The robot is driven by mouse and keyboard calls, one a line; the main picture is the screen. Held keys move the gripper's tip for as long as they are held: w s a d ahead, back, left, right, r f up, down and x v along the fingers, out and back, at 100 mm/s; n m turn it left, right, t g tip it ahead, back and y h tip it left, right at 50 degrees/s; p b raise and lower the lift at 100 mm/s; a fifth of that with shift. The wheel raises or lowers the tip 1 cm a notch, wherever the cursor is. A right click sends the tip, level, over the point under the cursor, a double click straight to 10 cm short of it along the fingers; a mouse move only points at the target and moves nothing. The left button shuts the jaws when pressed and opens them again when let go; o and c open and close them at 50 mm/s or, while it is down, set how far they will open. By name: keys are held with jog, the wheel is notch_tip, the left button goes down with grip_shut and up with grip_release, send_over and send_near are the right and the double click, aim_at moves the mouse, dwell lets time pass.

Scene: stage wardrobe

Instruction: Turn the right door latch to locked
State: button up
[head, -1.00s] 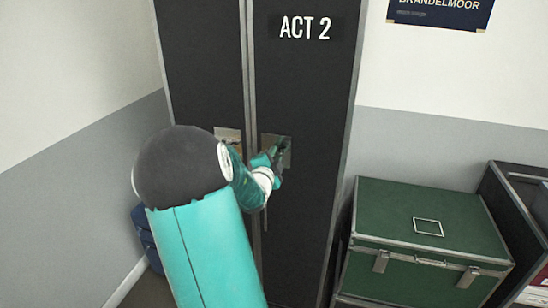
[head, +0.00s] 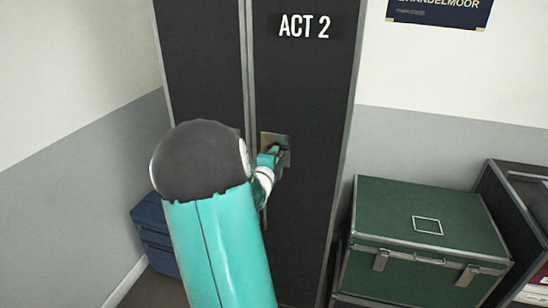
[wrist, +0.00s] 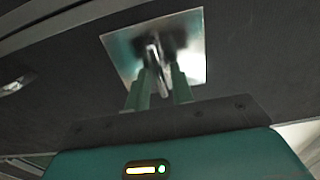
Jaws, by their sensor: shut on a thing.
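The right door (head: 302,100) is a dark panel marked "ACT 2" with a metal edge. Its latch plate (head: 285,137) is a small square metal plate near the door's left edge. In the wrist view the plate (wrist: 194,55) is shiny, and the latch (wrist: 155,62) stands out from its middle as a metal piece. My gripper (head: 278,153) is at the plate; in the wrist view its two green fingers (wrist: 159,82) are on either side of the latch, shut on it. The latch's exact angle is hard to tell because of blur and the fingers.
The left door (head: 205,65) is beside it, its plate mostly behind my arm. A green trunk (head: 390,215) stands to the right, with a dark open case (head: 500,195) beyond it. Blue cases (head: 150,235) stand on the floor at left.

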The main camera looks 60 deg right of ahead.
jog(key=o, duration=0.7)
jog(key=s+a, duration=0.2)
jog(key=a, duration=1.1)
jog(key=shift+a, duration=0.3)
